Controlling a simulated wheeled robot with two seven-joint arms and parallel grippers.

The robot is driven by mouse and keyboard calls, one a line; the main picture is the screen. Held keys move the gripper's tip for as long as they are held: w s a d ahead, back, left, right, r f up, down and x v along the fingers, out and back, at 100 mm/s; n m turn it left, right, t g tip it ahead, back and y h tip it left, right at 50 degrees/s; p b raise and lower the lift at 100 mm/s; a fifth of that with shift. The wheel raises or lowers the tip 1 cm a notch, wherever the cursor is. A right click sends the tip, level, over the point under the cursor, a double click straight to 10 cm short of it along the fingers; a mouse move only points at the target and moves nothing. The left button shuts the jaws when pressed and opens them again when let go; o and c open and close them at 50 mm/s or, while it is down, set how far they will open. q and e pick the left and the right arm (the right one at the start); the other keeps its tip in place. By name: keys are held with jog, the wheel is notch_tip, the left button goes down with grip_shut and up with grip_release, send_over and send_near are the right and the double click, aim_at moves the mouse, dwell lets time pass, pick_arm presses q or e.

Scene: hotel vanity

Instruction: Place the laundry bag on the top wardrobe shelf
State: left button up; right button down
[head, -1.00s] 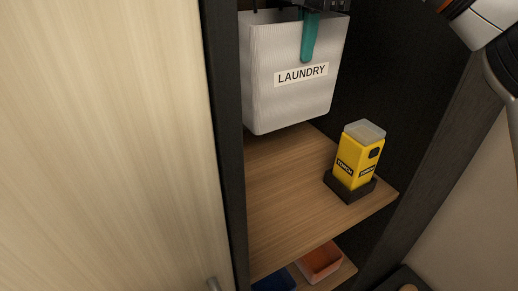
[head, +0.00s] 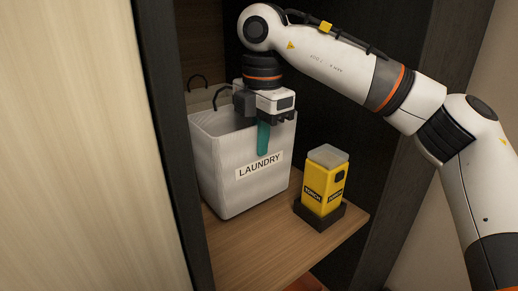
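The laundry bag (head: 228,178) is a pale grey, open-topped bag with dark loop handles and a "LAUNDRY" label. It stands upright inside the wardrobe, and its base appears to rest on the wooden shelf (head: 245,257). My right gripper (head: 263,137) is at the bag's front rim, pointing down. A teal finger lies against the outside of the front wall, above the label. The other finger is hidden behind the wall, and the gripper looks shut on it. My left gripper is not in view.
A yellow torch (head: 322,188) stands in a dark base on the same shelf, right of the bag with a small gap. A dark wardrobe side panel (head: 172,130) and a pale wood door (head: 75,150) are at left. The shelf's front part is bare.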

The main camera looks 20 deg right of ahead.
notch_tip(320, 180, down, 2)
jog(key=shift+p, duration=0.3)
jog(key=shift+f, duration=0.3)
jog(key=c, duration=1.6)
grip_release()
jog(key=shift+c, duration=0.2)
